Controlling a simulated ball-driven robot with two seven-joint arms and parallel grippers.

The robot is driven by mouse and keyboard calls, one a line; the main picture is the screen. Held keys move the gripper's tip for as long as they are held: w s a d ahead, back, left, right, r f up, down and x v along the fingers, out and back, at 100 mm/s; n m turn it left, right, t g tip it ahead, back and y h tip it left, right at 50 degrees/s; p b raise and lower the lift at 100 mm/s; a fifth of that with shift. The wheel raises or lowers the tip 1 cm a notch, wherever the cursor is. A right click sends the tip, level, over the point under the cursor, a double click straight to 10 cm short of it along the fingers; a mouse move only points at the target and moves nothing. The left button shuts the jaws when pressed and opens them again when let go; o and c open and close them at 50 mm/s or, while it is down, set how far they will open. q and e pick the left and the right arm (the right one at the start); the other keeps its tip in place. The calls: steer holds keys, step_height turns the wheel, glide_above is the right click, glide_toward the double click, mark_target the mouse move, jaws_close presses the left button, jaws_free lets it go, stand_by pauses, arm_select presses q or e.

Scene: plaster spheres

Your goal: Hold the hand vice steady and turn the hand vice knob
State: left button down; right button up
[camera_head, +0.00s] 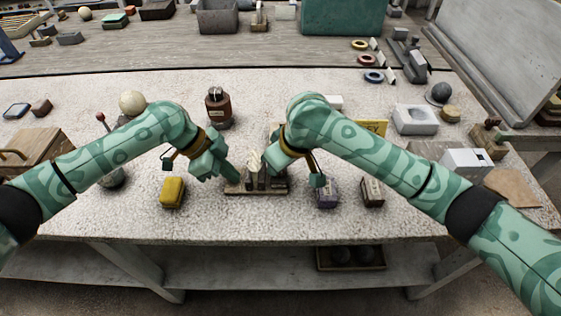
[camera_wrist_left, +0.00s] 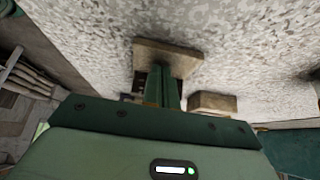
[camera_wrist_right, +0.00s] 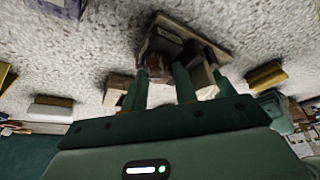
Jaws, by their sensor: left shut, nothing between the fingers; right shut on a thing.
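The hand vice (camera_head: 256,176) stands on a small wooden base (camera_head: 236,190) near the front middle of the pale speckled table. Its knob cannot be made out clearly among the fingers. My left gripper (camera_head: 234,179) is shut and empty, pointing down at the left side of the vice. In the left wrist view its closed fingers (camera_wrist_left: 168,88) reach over the base (camera_wrist_left: 150,46). My right gripper (camera_head: 270,172) is at the vice's right side. In the right wrist view its fingers (camera_wrist_right: 160,80) stand on either side of a brownish part of the vice (camera_wrist_right: 158,64), partly hidden.
A yellow block (camera_head: 173,192) lies left of the vice. A purple box (camera_head: 327,194) and a dark box (camera_head: 372,192) stand to the right. A red-brown jar (camera_head: 218,108) and white sphere (camera_head: 132,103) are behind. The table's front strip is clear.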

steer(key=o, duration=0.7)
steer(key=v, duration=1.2)
steer(key=shift+d, duration=0.1)
steer(key=o, duration=0.3)
steer(key=shift+r, duration=0.25)
steer(key=w+d+n+g+y, duration=0.15)
steer(key=w+n+g, duration=0.25)
steer(key=n, duration=0.7)
steer(key=x, duration=1.2)
steer(key=shift+w+f, duration=0.2)
steer(key=shift+f, duration=0.15)
